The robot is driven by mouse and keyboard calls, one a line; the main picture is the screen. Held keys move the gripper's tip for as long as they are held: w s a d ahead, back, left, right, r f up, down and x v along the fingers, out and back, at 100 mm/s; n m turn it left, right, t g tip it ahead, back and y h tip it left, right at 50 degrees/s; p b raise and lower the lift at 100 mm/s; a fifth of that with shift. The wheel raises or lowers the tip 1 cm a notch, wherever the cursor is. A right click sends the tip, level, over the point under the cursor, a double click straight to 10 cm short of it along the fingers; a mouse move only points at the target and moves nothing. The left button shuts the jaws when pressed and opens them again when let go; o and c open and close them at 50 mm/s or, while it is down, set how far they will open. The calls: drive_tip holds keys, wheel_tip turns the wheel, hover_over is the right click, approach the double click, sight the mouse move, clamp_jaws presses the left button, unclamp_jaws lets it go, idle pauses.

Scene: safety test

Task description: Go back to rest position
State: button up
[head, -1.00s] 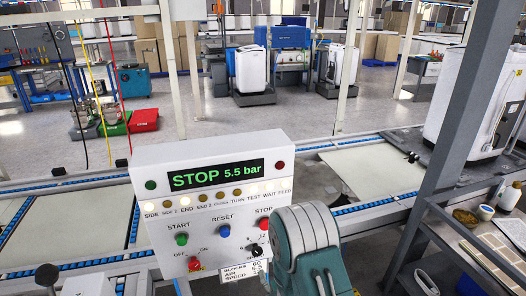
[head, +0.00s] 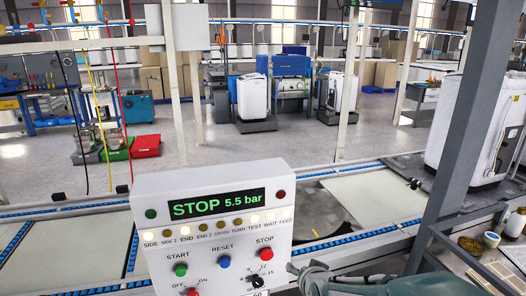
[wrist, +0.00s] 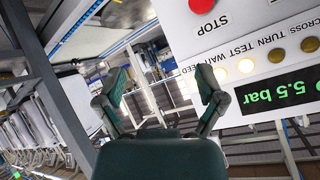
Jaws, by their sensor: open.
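My gripper (wrist: 161,90) shows in the wrist view with its two teal fingers spread apart and nothing between them. The white control panel (head: 285,222) stands at bottom centre of the head view. Its display (head: 217,203) reads "STOP 5.5 bar" in green. Below are a row of lamps, a green START button (head: 180,269), a blue RESET button (head: 223,262) and a red STOP button (head: 264,254). The panel also shows upside down at the right of the wrist view (wrist: 262,60). Part of my teal arm lies low, right of the panel, in the head view.
Blue-edged conveyor lines (head: 375,229) run behind and beside the panel. A grey post (head: 464,130) rises on the right, near a white machine casing (head: 466,118). A bench (head: 447,246) with small containers stands at bottom right. Open floor (head: 235,155) lies beyond the conveyors.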

drive_tip(key=s+d+r+n+g, duration=0.1)
drive_tip(key=s+d+r, duration=0.1)
drive_tip(key=s, duration=0.5)
drive_tip(key=s+d+r+n+g+h, duration=0.1)
drive_tip(key=s+r+g, duration=0.1)
drive_tip(key=s+r, duration=0.2)
drive_tip(key=s+d+r+n+g, duration=0.1)
drive_tip(key=s+d+r+g, duration=0.1)
drive_tip(key=s, duration=0.9)
drive_tip(key=shift+d+r+n, duration=0.35)
drive_tip(key=shift+r+n, duration=0.05)
drive_tip(key=shift+r, duration=0.1)
drive_tip(key=shift+w, duration=0.1)
